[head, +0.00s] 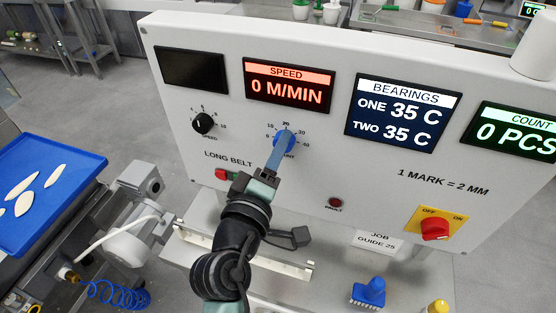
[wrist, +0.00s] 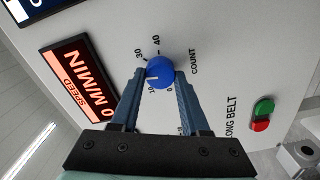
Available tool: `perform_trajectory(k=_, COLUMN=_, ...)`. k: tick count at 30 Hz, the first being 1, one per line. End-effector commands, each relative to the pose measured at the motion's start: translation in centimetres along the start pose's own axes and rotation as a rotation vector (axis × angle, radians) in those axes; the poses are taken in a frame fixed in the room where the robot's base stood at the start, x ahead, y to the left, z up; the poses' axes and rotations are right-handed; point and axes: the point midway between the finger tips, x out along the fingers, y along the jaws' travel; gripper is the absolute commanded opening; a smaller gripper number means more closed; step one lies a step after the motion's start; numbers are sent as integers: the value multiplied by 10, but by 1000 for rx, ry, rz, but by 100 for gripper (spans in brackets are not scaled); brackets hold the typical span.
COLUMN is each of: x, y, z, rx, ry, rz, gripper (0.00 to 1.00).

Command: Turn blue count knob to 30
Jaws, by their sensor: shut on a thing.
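The blue count knob (head: 290,143) is on the white panel, in a printed dial from 0 to 40, with 20 at the top. My gripper (head: 281,145) reaches up to it from below and partly hides it. In the wrist view the round knob (wrist: 160,69) sits between the two blue-grey fingers of my gripper (wrist: 160,78), one on each side, shut on it. Its white mark points left in that view, between the printed 10 and 30, about where 20 lies. The left finger hides that stretch, so I cannot read it exactly.
A black speed knob (head: 203,123) is left of the count dial. A green and red LONG BELT switch (head: 222,175) lies below. The speed display (head: 289,84) reads 0 M/MIN; the count display (head: 515,132) reads 0 PCS. A red rotary switch (head: 435,230) is at right.

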Motion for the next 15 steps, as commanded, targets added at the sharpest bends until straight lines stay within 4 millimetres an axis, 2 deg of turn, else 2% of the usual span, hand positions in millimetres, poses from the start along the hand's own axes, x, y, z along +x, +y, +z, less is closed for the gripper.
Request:
perform_trajectory(k=1, x=0, y=-4, z=2, rx=46, ry=0, rz=1, gripper=0)
perform_trajectory(k=15, x=0, y=-3, z=2, rx=464, ry=0, rz=1, gripper=0)
